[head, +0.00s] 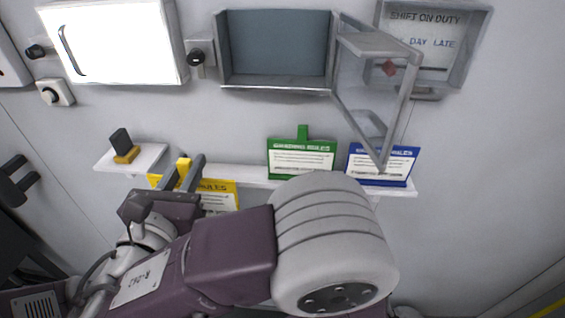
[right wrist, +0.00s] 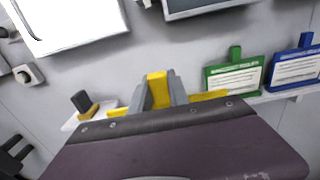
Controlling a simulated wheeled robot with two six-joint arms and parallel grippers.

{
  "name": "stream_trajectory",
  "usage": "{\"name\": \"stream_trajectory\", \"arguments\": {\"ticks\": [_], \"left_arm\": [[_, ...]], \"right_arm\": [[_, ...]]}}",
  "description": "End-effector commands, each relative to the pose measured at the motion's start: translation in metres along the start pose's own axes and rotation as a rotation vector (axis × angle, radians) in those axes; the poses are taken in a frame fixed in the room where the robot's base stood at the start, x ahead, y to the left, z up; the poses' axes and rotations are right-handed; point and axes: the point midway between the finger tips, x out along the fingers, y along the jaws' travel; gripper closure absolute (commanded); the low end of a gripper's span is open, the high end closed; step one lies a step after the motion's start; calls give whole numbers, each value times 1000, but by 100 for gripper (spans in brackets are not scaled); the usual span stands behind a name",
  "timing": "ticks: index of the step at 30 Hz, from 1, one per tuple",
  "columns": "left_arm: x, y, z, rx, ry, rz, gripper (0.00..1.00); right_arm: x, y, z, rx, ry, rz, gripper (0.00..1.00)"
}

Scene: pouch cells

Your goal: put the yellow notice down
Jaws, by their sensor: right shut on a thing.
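The yellow notice (head: 218,187) is in front of the left part of the white wall shelf (head: 252,172) in the head view. My right gripper (head: 188,172) is shut on its yellow top tab (head: 183,165). In the right wrist view the tab (right wrist: 157,88) stands between the two grey fingers, and yellow edges (right wrist: 208,96) show on both sides. My arm hides most of the board, so I cannot tell whether its bottom touches the shelf. My left gripper is not in view.
A green notice (head: 302,160) and a blue notice (head: 381,166) stand on the shelf's right part.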

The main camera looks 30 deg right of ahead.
Motion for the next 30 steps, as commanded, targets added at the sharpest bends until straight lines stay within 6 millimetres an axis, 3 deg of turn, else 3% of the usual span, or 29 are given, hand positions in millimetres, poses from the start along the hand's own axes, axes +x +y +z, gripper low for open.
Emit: {"name": "stream_trajectory", "arguments": {"ticks": [5,18,22,30], "left_arm": [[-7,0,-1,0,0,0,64],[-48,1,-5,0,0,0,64],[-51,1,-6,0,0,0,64],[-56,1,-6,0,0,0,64]], "right_arm": [[20,-1,3,-1,-1,-7,100],[160,-2,5,-3,1,-6,100],[176,0,3,-1,0,-1,100],[181,1,-8,-6,2,1,100]]}}
